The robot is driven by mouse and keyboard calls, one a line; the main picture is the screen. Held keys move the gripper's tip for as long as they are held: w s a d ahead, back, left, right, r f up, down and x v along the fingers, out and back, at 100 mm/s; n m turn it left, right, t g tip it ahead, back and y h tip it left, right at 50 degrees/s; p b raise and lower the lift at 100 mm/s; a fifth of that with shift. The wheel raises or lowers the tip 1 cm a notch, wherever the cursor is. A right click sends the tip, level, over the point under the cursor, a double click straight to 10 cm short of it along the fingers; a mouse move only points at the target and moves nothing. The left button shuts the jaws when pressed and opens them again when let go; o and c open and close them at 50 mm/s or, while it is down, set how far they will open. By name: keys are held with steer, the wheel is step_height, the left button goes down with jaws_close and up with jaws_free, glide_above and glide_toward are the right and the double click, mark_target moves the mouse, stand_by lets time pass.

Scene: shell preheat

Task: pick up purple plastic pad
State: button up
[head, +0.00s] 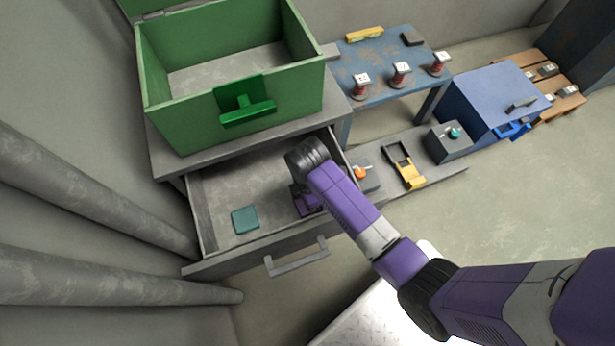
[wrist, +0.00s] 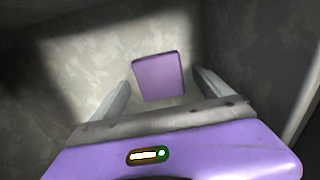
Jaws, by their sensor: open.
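The purple plastic pad (wrist: 159,77) is a small, flat, rounded square lying on the grey floor of the open drawer (head: 208,264). In the wrist view it shows between and just beyond the two fingers of my gripper (wrist: 162,97), which are open on either side with nothing held. In the head view my gripper (head: 306,200) is down inside the drawer near its right side, and my arm hides the pad there. I cannot tell how high the fingers are above the pad.
A teal pad (head: 245,220) lies in the drawer to the left of my gripper. The drawer walls (wrist: 305,95) stand close around it. An open green box (head: 188,116) sits on the top above. An orange-knobbed thing (head: 361,173) and a yellow-and-black frame (head: 405,166) lie to the right.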

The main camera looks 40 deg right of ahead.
steer(key=shift+f, duration=0.45)
steer(key=c, duration=1.6)
steer(key=shift+r, duration=0.15)
